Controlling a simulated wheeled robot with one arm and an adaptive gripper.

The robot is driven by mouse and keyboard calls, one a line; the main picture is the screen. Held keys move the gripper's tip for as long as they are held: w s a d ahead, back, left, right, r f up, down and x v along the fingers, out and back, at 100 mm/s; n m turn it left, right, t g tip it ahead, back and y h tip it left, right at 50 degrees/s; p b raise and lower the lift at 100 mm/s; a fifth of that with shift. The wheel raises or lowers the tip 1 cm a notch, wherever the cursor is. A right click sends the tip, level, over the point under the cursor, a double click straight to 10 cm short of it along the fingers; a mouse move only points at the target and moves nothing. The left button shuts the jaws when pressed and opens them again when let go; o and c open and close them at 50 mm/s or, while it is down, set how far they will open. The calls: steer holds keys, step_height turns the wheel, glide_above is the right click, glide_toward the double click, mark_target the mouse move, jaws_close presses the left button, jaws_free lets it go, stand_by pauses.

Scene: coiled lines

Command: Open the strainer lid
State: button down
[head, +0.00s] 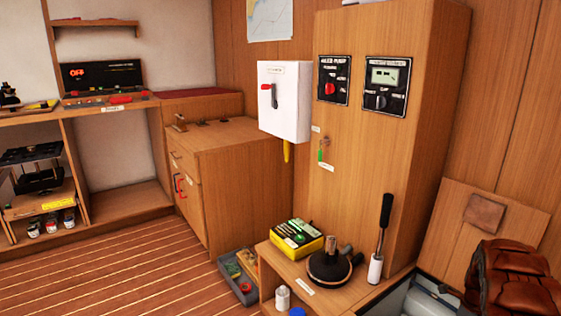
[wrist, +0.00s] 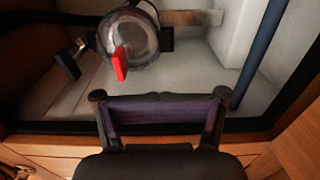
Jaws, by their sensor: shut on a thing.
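The strainer (wrist: 138,38) shows at the top of the wrist view, inside an open compartment. Its round top looks clear, with a red lever or tab (wrist: 119,62) on its near side. I cannot tell where the lid's edge runs. My gripper (wrist: 160,96) is at the lower middle of the wrist view, nearer the camera than the strainer and apart from it in the picture. Its two fingers are spread around a dark purple bar-like thing (wrist: 160,113) and shut on it. What that thing belongs to is hidden. In the head view neither gripper nor strainer can be made out.
A blue pipe (wrist: 258,50) runs along the compartment's right side. In the head view, a bench (head: 330,296) bears a round black thing (head: 327,266), a yellow-green box (head: 296,238) and an upright black-handled lever (head: 384,225). A brown padded thing (head: 512,285) stands beside the open compartment.

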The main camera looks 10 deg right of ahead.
steer(key=shift+d, duration=0.1)
steer(key=shift+w+d, duration=0.3)
steer(key=shift+d, duration=0.25)
stand_by(0.3)
steer(key=shift+w+d, duration=0.35)
steer(key=shift+d, duration=0.3)
steer(key=shift+d+f, duration=0.1)
steer(key=shift+w+d+f, duration=0.2)
steer(key=shift+w+d, duration=0.15)
steer(key=shift+d, duration=0.15)
steer(key=shift+d, duration=0.15)
